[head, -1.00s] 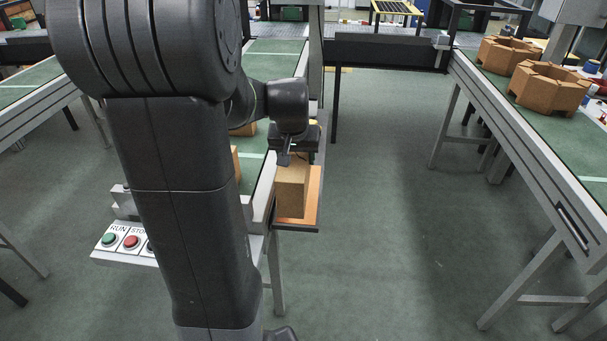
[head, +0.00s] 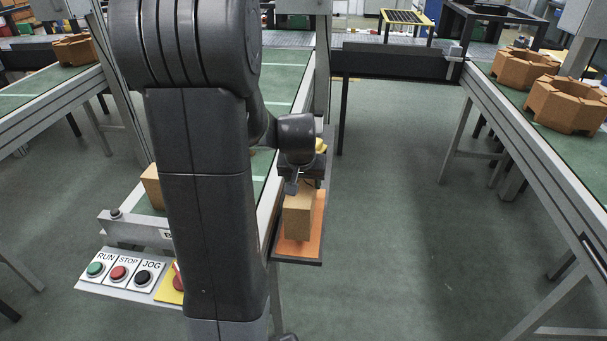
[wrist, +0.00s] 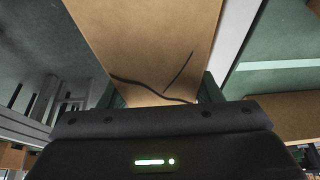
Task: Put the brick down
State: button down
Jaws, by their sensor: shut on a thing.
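The brick (head: 298,217) is a tan block held upright in my gripper (head: 299,186). It is over an orange pad on a dark-edged side shelf (head: 318,240) beside the conveyor. I cannot tell whether its bottom touches the pad. In the wrist view the brick (wrist: 150,45) fills the upper middle, with dark crack-like lines on its face. My gripper (wrist: 155,103) is shut on it. The fingertips are mostly hidden.
A control panel with buttons (head: 120,272) is at the lower left. Another brick (head: 153,186) lies on the green conveyor (head: 285,85), partly behind my arm. Brown octagonal blocks (head: 566,103) stand on the right conveyor. Open floor (head: 390,190) lies between.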

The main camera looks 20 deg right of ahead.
jog(key=shift+f, duration=1.75)
jog(key=shift+f, duration=0.2)
jog(key=shift+c, duration=2.2)
grip_release()
jog(key=shift+s+r, duration=0.15)
jog(key=shift+r, duration=0.35)
jog(key=v, duration=1.1)
jog(key=shift+s+a+r, duration=0.1)
jog(key=shift+a, duration=0.05)
